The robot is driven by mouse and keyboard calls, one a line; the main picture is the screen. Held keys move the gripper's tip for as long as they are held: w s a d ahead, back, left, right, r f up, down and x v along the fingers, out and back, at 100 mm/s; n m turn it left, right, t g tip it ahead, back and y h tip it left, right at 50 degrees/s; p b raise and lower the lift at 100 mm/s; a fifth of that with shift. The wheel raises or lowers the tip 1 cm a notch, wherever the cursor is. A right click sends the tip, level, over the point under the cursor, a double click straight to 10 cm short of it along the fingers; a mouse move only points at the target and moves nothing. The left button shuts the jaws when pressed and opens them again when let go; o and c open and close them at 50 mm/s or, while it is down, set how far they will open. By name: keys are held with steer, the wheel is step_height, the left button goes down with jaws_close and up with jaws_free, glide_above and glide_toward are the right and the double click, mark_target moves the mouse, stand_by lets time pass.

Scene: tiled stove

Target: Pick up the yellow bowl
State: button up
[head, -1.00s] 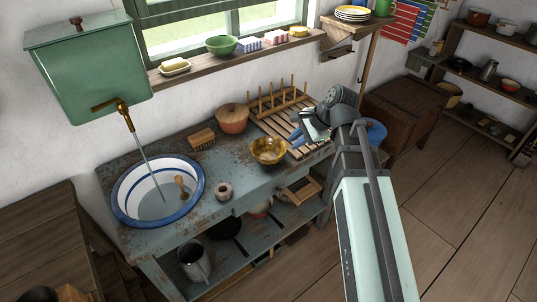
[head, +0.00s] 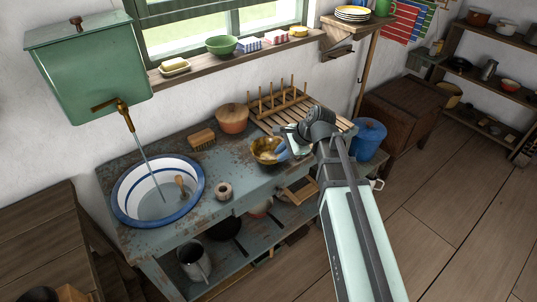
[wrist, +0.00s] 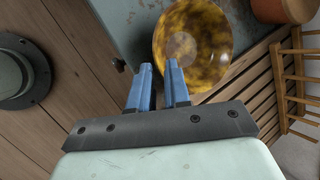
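The yellow bowl (head: 262,147) stands upright on the worn blue-grey washstand, in front of the wooden dish rack. It looks mottled yellow-brown and empty. In the head view my gripper (head: 285,150) is at the bowl's right side and covers part of it. In the wrist view the bowl (wrist: 195,42) lies just beyond the two blue fingertips (wrist: 159,68). The fingers are apart with a gap between them, and nothing is gripped. The fingertips overlap the bowl's near rim in this view; I cannot tell whether they touch it.
A brush (head: 201,139), a small ring-shaped item (head: 224,191) and a white-blue basin (head: 128,197) are to the left. A blue bucket (head: 369,139) is at the right.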

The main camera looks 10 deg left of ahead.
mark_target(274, 159)
steer(key=shift+x, duration=2.7)
steer(key=shift+c, duration=0.4)
jaws_close()
steer(key=shift+r, duration=0.1)
